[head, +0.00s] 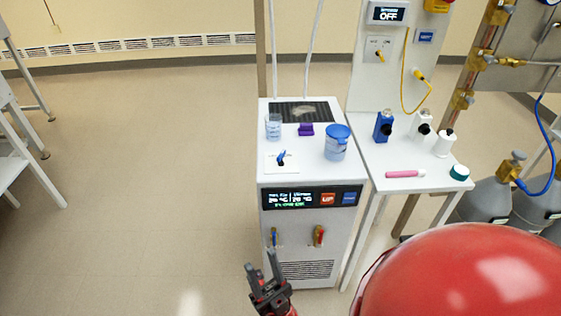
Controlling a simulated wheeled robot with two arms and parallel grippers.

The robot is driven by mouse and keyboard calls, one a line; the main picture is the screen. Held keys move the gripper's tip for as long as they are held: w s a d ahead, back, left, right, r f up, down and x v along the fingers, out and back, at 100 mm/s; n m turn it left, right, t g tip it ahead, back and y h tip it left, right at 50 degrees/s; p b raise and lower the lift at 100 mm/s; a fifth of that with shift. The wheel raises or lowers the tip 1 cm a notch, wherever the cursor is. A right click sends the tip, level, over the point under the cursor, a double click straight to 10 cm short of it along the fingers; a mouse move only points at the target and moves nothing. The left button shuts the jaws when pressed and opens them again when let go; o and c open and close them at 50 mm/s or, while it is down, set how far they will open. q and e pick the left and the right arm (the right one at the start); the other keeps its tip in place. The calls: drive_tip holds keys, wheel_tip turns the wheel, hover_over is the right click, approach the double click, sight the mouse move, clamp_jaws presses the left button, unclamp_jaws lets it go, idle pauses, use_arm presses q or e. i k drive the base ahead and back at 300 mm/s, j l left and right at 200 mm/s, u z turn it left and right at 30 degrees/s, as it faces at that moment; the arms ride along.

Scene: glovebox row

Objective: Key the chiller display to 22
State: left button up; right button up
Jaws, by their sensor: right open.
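The chiller (275,222) is a white cabinet standing on the floor near the middle of the head view. Its dark display (289,199) is on the upper front and shows small white and green characters too small to read surely. A red-orange UP key (328,199) and a blue key (349,198) sit to the right of the characters. My right gripper (259,267) is open and empty, in front of the cabinet's lower left part in the picture, below the display and apart from the keys. My left gripper is not in view.
On the chiller top stand a clear beaker (273,127), a purple item (305,129) and a blue-lidded jar (336,142). A white side table (400,160) holds bottles and a pink tube (404,174). Grey gas cylinders (489,203) stand at right.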

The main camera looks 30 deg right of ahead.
sight(327, 198)
drive_tip(key=z, duration=1.3)
